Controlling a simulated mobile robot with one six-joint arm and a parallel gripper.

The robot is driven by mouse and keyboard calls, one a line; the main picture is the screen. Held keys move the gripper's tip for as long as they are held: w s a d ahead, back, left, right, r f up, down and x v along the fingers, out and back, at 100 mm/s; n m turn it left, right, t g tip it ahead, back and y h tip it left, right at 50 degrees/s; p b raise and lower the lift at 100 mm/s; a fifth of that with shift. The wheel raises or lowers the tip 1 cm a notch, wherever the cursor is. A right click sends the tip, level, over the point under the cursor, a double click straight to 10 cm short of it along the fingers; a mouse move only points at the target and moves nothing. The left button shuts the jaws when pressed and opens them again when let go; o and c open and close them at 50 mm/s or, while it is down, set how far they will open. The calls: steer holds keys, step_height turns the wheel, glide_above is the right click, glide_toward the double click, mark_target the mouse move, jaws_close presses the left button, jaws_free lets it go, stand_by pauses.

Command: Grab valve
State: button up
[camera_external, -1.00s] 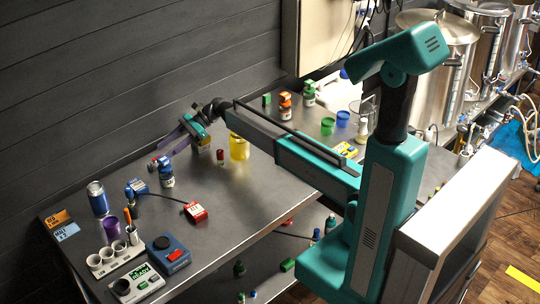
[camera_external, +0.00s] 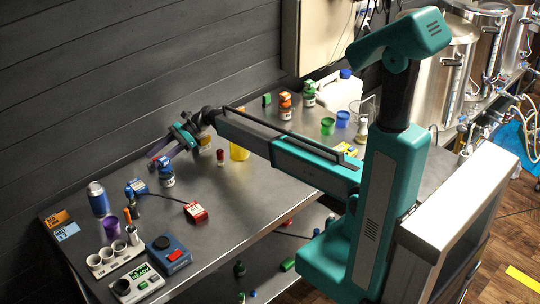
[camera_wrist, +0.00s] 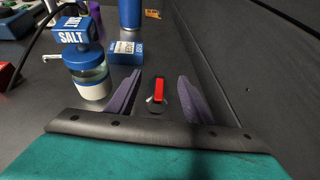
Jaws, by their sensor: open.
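The valve, a small dark fitting with a red lever handle (camera_wrist: 159,90), stands on the table near the wall in the wrist view. My gripper (camera_wrist: 160,104) is open, with one purple finger on each side of it. A gap shows between the valve and each finger. In the external view my gripper (camera_external: 158,155) is low over the back left of the table, fingers pointing left. The valve cannot be made out clearly there.
A jar with a blue SALT lid (camera_wrist: 88,75) stands just left of the fingers. The dark wall (camera_wrist: 255,60) is close on the right. A red box (camera_external: 195,212) sits nearer the front.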

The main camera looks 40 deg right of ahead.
steer(key=shift+a, duration=0.1)
stand_by(0.5)
jaws_close()
steer(key=shift+r, duration=0.1)
step_height(320, 180, up, 10)
steer(key=b, duration=0.3)
stand_by(0.6)
stand_by(0.4)
